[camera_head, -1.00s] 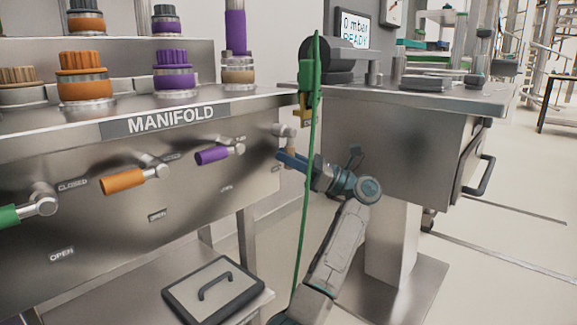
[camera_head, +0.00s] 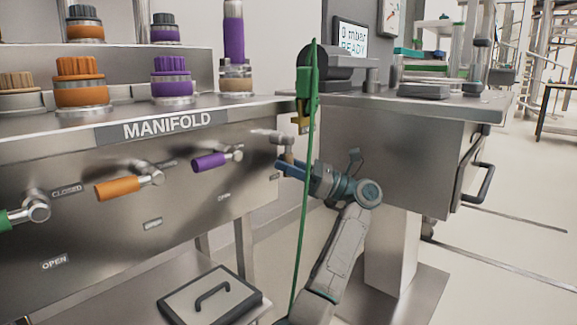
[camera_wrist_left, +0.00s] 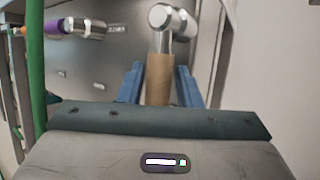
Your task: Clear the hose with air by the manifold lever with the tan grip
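The manifold lever with the tan grip (camera_wrist_left: 158,80) points down from its metal hub in the head view, at the right end of the manifold front (camera_head: 85,150). In the left wrist view the tan grip stands between the two blue fingers of my left gripper (camera_wrist_left: 161,88), with a narrow gap beside it. In the head view my left gripper (camera_head: 290,167) is at this lever, and its fingers hide most of the grip. The green hose (camera_head: 306,190) hangs in front of the gripper. My right gripper is out of view.
The purple lever (camera_head: 210,162), orange lever (camera_head: 118,188) and green lever (camera_head: 8,220) point left on the manifold. A display (camera_head: 353,36) reads 0 mbar READY. A steel bench (camera_head: 385,150) stands close to the right. A lidded box (camera_head: 210,300) sits below.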

